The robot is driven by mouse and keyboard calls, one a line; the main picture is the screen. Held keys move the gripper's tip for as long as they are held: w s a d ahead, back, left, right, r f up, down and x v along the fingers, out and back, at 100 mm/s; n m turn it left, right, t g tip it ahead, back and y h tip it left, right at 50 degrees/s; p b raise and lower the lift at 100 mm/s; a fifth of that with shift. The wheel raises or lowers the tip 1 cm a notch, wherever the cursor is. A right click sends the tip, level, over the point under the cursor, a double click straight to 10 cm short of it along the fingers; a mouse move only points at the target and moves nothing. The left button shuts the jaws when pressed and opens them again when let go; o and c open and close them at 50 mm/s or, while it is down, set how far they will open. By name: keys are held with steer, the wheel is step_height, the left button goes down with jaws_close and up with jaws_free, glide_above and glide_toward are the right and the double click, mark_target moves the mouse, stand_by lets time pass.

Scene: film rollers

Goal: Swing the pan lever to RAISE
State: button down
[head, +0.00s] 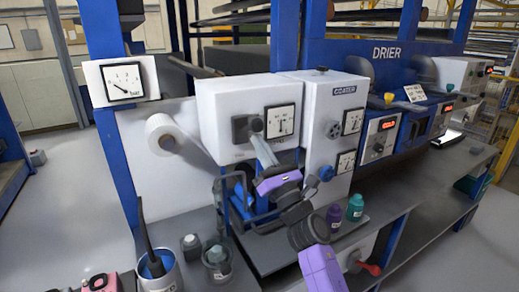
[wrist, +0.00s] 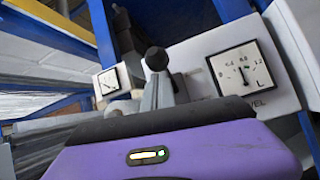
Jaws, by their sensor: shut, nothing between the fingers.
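My gripper (head: 258,138) is shut and empty. Its grey fingers point up at a dark round knob (head: 257,124) on the front of the white box left of the COATER panel. The knob sits beside a black square plate (head: 241,130) and looks like the pan lever's end, but no RAISE marking is readable. In the wrist view the black ball knob (wrist: 156,58) shows just beyond my grey fingertips (wrist: 158,84). I cannot tell whether they touch it. The fingers and the purple gripper body hide what lies below the knob.
A level gauge (head: 280,124) is right of the knob and also shows in the wrist view (wrist: 242,70). The COATER panel (head: 345,92) stands to the right. A white roll (head: 163,136) is at left. Purple (head: 333,217) and teal (head: 355,207) bottles stand below, near my arm.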

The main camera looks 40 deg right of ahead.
steer(key=shift+w+r+p, duration=0.2)
steer(key=shift+r+p, duration=0.2)
steer(key=shift+r, duration=1.05)
step_height(320, 180, down, 6)
steer(key=b, duration=0.5)
steer(key=s+a+p, duration=0.2)
steer(key=s, duration=0.6)
steer(key=shift+s+a+r, duration=0.2)
steer(key=shift+a+r, duration=0.1)
steer(key=shift+r, duration=0.15)
